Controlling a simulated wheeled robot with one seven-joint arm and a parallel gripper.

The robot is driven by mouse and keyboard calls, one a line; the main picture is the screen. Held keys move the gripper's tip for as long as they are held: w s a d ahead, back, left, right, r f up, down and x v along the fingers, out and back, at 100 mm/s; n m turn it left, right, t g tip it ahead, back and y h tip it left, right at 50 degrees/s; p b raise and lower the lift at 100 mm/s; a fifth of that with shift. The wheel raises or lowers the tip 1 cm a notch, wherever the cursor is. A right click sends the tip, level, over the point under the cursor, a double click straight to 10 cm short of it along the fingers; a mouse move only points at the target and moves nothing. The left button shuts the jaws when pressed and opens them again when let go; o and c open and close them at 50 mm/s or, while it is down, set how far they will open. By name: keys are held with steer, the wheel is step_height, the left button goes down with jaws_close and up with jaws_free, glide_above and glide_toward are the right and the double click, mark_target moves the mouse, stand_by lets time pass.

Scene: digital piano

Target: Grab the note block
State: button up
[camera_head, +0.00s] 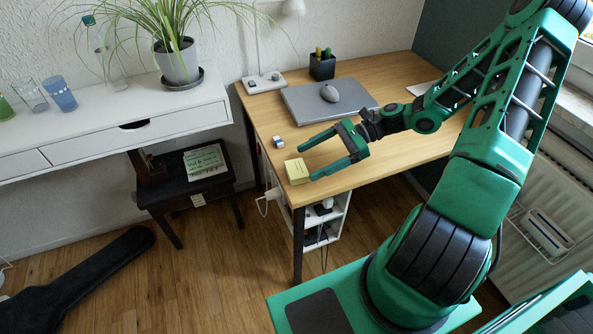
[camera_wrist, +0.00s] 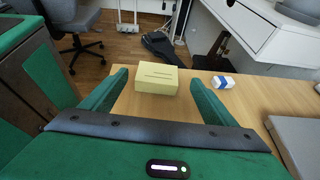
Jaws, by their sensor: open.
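The note block (camera_head: 296,171) is a pale yellow block on the wooden desk, close to its left edge. In the wrist view the note block (camera_wrist: 156,79) lies ahead, between the lines of my two fingers and just beyond their tips. My gripper (camera_head: 305,162) is open and empty, reaching left over the desk with its fingers spread toward the block. In the wrist view my gripper (camera_wrist: 160,80) shows both green fingers apart, with nothing held between them.
A small white and blue eraser-like block (camera_wrist: 223,82) lies right of the note block in the wrist view. The grey laptop (camera_head: 300,106) with a mouse (camera_head: 329,92) on it lies farther back. A black pen holder (camera_head: 322,67) stands behind. The desk's left edge is close to the block.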

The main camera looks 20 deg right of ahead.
mark_target(299, 167)
steer(key=shift+s+x, duration=0.15)
steer(key=shift+x, duration=1.15)
steer(key=shift+s+x, duration=0.1)
steer(key=shift+x, duration=1.25)
steer(key=shift+d+f, duration=0.1)
steer(key=c, duration=1.1)
